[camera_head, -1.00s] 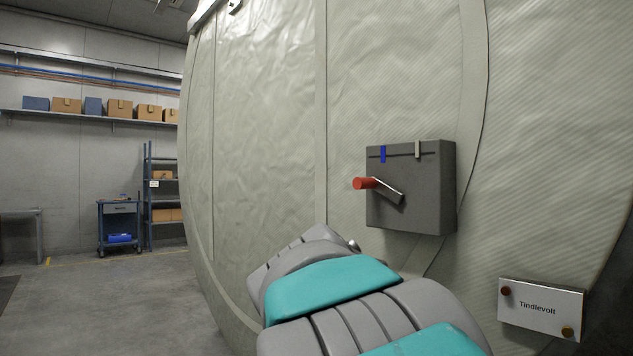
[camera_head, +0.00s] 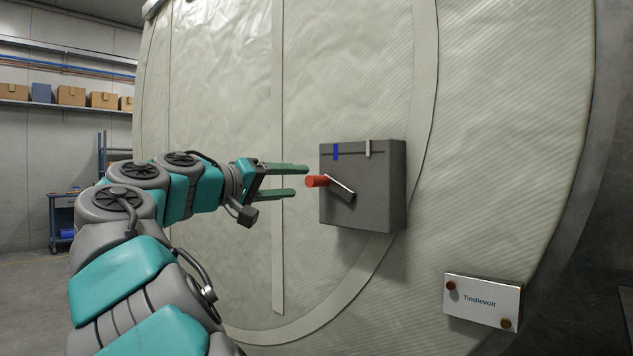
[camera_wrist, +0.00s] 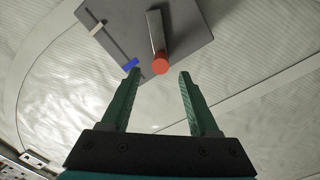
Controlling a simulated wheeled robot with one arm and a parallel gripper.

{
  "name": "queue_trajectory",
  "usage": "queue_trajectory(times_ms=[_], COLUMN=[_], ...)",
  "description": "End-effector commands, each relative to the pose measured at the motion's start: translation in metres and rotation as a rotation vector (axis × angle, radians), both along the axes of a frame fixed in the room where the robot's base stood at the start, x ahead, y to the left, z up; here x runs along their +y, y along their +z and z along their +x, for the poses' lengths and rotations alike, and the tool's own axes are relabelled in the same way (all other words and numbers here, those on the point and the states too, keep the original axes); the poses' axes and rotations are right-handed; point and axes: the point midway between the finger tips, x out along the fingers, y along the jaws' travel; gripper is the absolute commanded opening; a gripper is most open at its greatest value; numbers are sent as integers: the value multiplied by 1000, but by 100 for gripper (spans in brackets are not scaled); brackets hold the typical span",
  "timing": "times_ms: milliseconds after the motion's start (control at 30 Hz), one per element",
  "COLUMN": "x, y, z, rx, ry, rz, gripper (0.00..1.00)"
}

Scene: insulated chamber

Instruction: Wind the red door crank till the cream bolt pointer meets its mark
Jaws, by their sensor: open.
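The red crank knob (camera_head: 317,181) sits at the left end of a metal crank arm (camera_head: 341,188) on a grey box fixed to the chamber wall (camera_head: 388,190). The cream pointer (camera_head: 368,148) is on the slot along the top of the box, right of the blue mark (camera_head: 335,152) and apart from it. My gripper (camera_head: 307,181) is open, its green fingers reaching toward the knob. In the wrist view the red knob (camera_wrist: 160,64) lies just beyond and between the two fingertips (camera_wrist: 159,73). No contact with the knob shows.
A white plate reading "Tindlevolt" (camera_head: 481,301) is on the wall below right of the box. The padded, curved chamber wall (camera_head: 240,100) stands behind my arm. A blue cart (camera_head: 62,222) and shelved boxes (camera_head: 71,96) are far left.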

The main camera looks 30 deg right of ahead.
Motion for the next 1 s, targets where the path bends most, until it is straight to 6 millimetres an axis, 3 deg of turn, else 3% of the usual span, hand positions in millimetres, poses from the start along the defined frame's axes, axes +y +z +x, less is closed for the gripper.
queue_trajectory(times_ms=[433,767,1000], x=[-60,-68,-68], y=[-2,-1,-1], z=[19,22,22], rx=[5,3,3], ry=[-3,0,0], rz=[3,2,2], gripper=[61,61,36])
